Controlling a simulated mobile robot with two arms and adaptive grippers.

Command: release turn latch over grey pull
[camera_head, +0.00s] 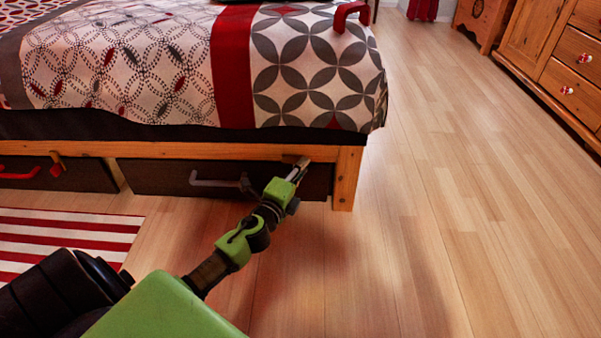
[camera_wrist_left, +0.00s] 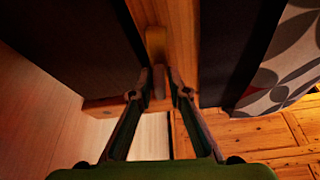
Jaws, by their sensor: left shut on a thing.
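The grey pull (camera_head: 217,183) is on the dark drawer front (camera_head: 150,177) under the bed's right part. A small wooden turn latch (camera_wrist_left: 155,44) is on the bed's wooden rail (camera_head: 215,151), above this drawer toward its right end. My left gripper (camera_head: 300,166) reaches up to the latch, right of the grey pull. In the left wrist view its fingers (camera_wrist_left: 159,80) are closed on the latch's near end. The fingers partly hide the latch in the head view, so its exact angle is hard to tell. My right gripper is not in view.
The bed's corner post (camera_head: 346,178) stands just right of my gripper. A striped rug (camera_head: 70,236) lies at the left. The floor at right is clear.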

